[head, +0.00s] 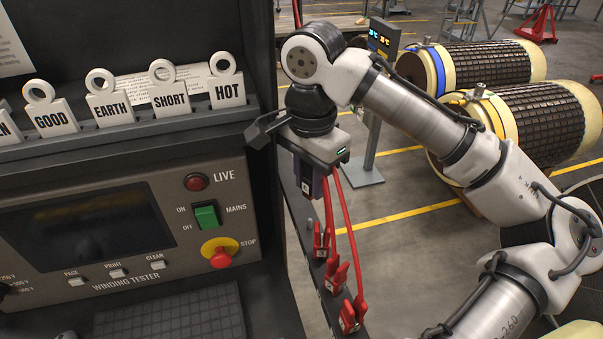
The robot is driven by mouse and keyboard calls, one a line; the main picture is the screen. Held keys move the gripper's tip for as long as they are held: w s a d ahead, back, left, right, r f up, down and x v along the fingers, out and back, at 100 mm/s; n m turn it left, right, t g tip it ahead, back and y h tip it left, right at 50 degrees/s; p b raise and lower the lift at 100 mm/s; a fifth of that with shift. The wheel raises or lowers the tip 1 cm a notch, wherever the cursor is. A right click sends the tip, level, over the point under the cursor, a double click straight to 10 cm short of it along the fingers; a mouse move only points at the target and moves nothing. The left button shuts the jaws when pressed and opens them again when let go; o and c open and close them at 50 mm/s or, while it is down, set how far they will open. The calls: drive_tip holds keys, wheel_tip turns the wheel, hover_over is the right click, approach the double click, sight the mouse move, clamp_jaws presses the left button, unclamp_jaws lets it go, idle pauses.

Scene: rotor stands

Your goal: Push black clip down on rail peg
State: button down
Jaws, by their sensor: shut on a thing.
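My gripper (308,172) points down beside the right side of the winding tester, over the far end of a dark rail (309,262). It is shut on a dark piece with a small white mark, which looks like the black clip (306,187). Gripper and shadow partly hide the clip. I cannot tell whether the clip touches a peg; the peg under it is not visible. Red clips (332,275) with red leads sit along the nearer part of the rail, to the right of and below my gripper.
The winding tester (130,225) fills the left, with a red STOP button (220,256) and white ring-topped tags (170,95) on its ledge. Two large rotors (540,125) stand at the back right.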

drive_tip(key=shift+d+f+b, duration=0.1)
drive_tip(key=shift+f+b, duration=2.2)
drive_tip(key=shift+f, duration=0.05)
drive_tip(key=shift+f+b, duration=0.6)
drive_tip(key=shift+f, duration=0.7)
drive_tip(key=shift+f, duration=0.55)
drive_tip(key=c, duration=1.1)
unclamp_jaws()
drive_tip(key=shift+r, duration=0.1)
